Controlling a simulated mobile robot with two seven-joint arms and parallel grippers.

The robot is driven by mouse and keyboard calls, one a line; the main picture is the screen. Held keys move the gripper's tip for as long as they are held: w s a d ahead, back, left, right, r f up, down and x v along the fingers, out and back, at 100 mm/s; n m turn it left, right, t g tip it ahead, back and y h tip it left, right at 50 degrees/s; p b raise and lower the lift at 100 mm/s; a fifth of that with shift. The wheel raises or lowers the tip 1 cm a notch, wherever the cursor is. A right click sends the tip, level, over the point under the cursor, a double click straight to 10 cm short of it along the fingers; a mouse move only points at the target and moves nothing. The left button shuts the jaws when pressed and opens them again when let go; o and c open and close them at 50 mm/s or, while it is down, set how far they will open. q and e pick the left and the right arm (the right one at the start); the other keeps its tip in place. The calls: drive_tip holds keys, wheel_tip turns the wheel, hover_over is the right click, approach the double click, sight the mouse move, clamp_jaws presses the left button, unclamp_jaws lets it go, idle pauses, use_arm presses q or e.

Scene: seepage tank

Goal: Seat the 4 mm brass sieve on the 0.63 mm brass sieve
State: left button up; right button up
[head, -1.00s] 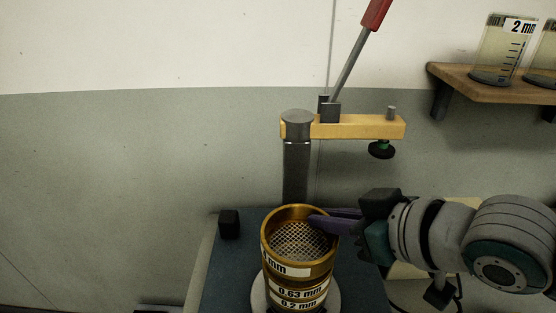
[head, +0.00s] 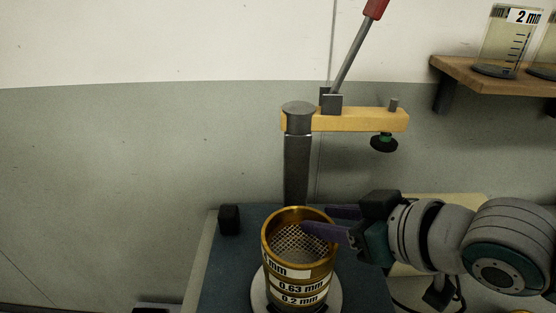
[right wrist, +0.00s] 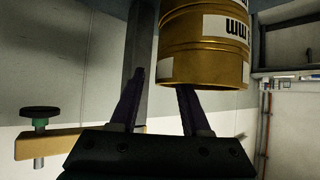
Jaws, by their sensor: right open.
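The top brass sieve (head: 272,249), with coarse mesh and a label partly cut off to "mm", stands level on the 0.63 mm sieve (head: 299,285), with no gap that I can see. The 0.2 mm sieve (head: 300,299) is below. My right gripper (head: 315,219) is open at the top sieve's right rim, one finger reaching over the opening. In the right wrist view the fingers (right wrist: 160,80) are spread and one tip passes behind the rim of the brass sieve (right wrist: 205,55). Contact with the rim cannot be told. My left gripper is out of view.
The stack stands on a round pale base (head: 258,293) on a dark plate (head: 225,270). Behind it rise a grey post (head: 297,165) and a yellow clamp arm (head: 360,119) with a red-handled lever (head: 375,8). A black block (head: 229,219) sits left. A shelf (head: 500,82) holds beakers.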

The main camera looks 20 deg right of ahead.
drive_tip(key=shift+s, duration=0.1)
drive_tip(key=v, duration=0.9)
drive_tip(key=shift+s+r+p, duration=0.25)
drive_tip(key=shift+r+p, duration=0.05)
drive_tip(key=shift+p, duration=0.1)
drive_tip(key=shift+d, duration=0.1)
drive_tip(key=s+f+m+g+h, duration=0.2)
drive_tip(key=s+g+h, duration=0.35)
drive_tip(key=s, duration=0.75)
wheel_tip(320, 180, up, 27)
drive_tip(key=g+y+p, duration=0.1)
drive_tip(key=p, duration=2.6)
drive_tip(key=shift+s+a, duration=0.35)
drive_tip(key=shift+s, duration=0.1)
